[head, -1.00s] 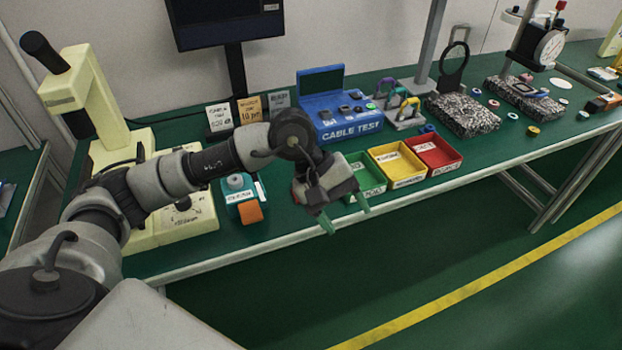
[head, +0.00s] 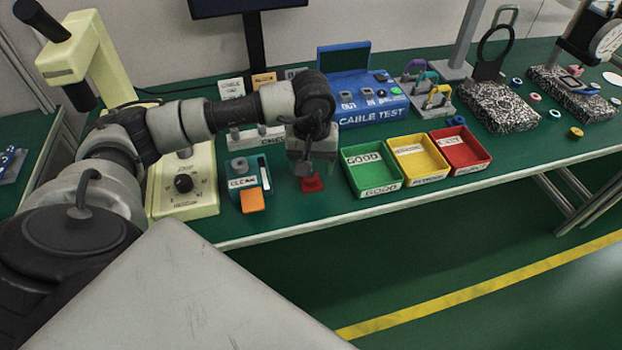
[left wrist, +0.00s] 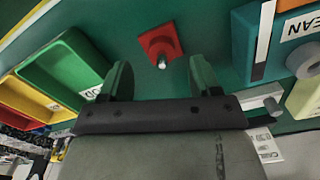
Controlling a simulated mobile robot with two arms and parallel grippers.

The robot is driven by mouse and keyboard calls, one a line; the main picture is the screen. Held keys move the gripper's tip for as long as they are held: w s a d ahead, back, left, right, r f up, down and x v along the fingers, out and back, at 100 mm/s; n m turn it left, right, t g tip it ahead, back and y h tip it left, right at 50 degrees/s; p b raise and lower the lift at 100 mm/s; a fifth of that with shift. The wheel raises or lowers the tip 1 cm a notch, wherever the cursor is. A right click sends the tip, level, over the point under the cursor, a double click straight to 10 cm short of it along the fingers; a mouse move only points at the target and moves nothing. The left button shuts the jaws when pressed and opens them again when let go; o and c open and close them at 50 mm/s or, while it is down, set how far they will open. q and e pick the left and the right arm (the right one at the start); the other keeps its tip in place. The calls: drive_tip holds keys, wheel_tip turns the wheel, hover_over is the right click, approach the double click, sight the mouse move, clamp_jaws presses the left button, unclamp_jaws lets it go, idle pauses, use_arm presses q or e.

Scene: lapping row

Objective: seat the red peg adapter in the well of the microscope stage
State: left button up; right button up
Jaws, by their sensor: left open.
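The red peg adapter (head: 312,184) lies on the green bench top, between the teal CLEAN box and the green bin. In the left wrist view the adapter (left wrist: 160,44) shows as a red square block with a short metal peg. My left gripper (head: 311,170) is over it, fingers pointing down. In the left wrist view its two fingers (left wrist: 161,78) are apart with nothing between them, and the adapter is just beyond their tips. The cream microscope (head: 105,65) stands at the left; my arm hides its stage and I cannot see the well. My right gripper is out of view.
The CLEAN box (head: 243,171) with an orange piece stands left of the adapter. The green bin (head: 372,192), yellow bin (head: 433,176) and red bin (head: 485,164) stand to the right. The blue cable tester (head: 365,117) is behind. The bench's front edge is close.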

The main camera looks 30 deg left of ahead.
sight(311, 176)
use_arm(q)
wheel_tip(311, 176, down, 4)
drive_tip(key=shift+a+r, duration=0.15)
drive_tip(key=shift+r, duration=0.1)
drive_tip(key=c, duration=0.9)
drive_tip(key=shift+c, duration=0.7)
drive_tip(key=shift+r, duration=0.15)
